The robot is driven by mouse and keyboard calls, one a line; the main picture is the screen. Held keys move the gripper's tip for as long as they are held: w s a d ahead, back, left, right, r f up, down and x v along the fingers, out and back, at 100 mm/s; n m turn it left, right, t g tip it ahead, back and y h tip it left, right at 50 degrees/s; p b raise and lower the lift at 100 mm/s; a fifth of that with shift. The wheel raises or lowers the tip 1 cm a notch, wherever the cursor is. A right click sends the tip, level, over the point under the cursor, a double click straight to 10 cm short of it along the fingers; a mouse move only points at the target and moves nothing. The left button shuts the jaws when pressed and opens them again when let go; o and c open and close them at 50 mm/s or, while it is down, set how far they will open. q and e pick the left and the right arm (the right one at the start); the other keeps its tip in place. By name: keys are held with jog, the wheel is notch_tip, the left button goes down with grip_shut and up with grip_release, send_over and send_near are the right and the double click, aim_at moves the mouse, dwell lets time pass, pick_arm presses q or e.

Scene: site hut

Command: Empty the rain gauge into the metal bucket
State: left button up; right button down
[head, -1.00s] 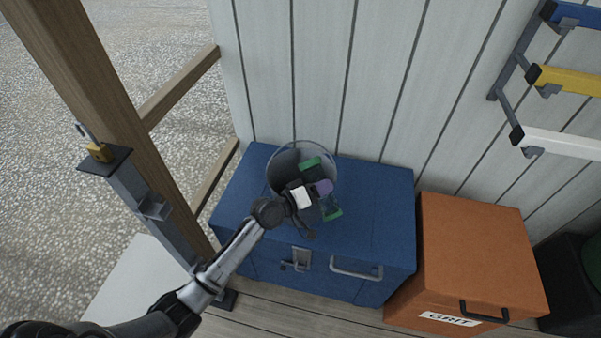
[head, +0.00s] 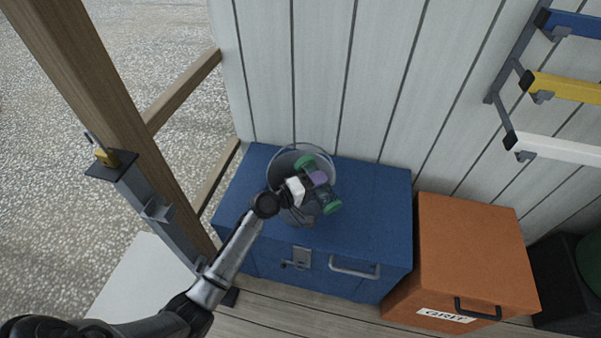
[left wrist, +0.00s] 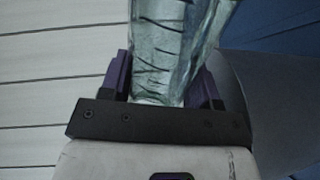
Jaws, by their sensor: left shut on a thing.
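The rain gauge (head: 328,196) is a clear tube with green ends. My left gripper (head: 318,179), with purple fingers, is shut around its middle and holds it tilted above the metal bucket (head: 281,172). The bucket is grey with a thin raised handle and stands on the blue chest; the gripper and gauge hide part of its opening. In the left wrist view the gauge (left wrist: 168,45) is a clear tube with dark marks between the purple fingers. I cannot tell whether water is in it or in the bucket. My right gripper is out of view.
The blue chest (head: 375,215) has free lid room right of the bucket. An orange grit box (head: 470,245) stands to its right. A wooden post (head: 105,110) with a padlocked bracket rises at left. Wall rails (head: 568,88) hang at upper right.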

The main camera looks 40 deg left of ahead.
pick_arm(q)
jog(key=shift+a+n, duration=0.1)
jog(key=shift+n, duration=0.3)
jog(key=shift+w+f+n+p, duration=0.1)
jog(key=shift+n+p, duration=0.4)
dwell(0.6)
jog(key=shift+a+n+h, duration=0.1)
jog(key=shift+n+h, duration=0.2)
jog(key=shift+a+n, duration=0.1)
jog(key=shift+n, duration=0.2)
dwell(0.5)
jog(key=shift+p, duration=0.35)
